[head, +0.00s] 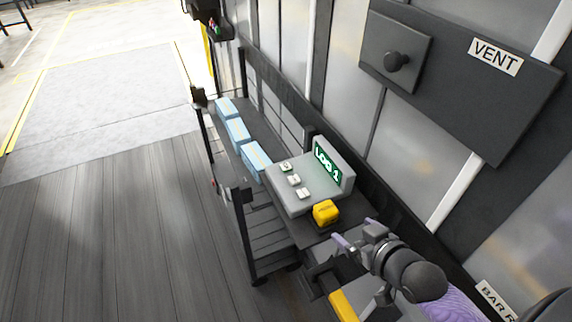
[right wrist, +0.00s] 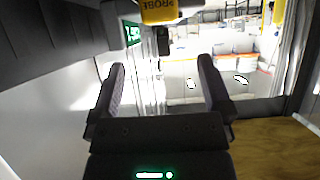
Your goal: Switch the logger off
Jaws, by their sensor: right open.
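The logger (head: 300,203) is a grey console on a dark shelf by the wall. Its raised screen (head: 327,162) is lit green and reads "LOG 1"; it also shows in the right wrist view (right wrist: 132,34). Three pale buttons (head: 294,180) sit in a row on its sloped top; their marks are too small to read surely. A yellow block (head: 326,212) stands at its near end, labelled "PROBE" in the right wrist view (right wrist: 160,11). My right gripper (head: 350,243) is open and empty, just nearer than the block and apart from the logger. My left gripper is not in view.
Several light-blue boxes (head: 238,133) line the shelf beyond the logger. A dark panel labelled "VENT" (head: 520,100) with a round knob (head: 397,61) is on the wall at upper right. The wooden floor (head: 110,230) at left is clear.

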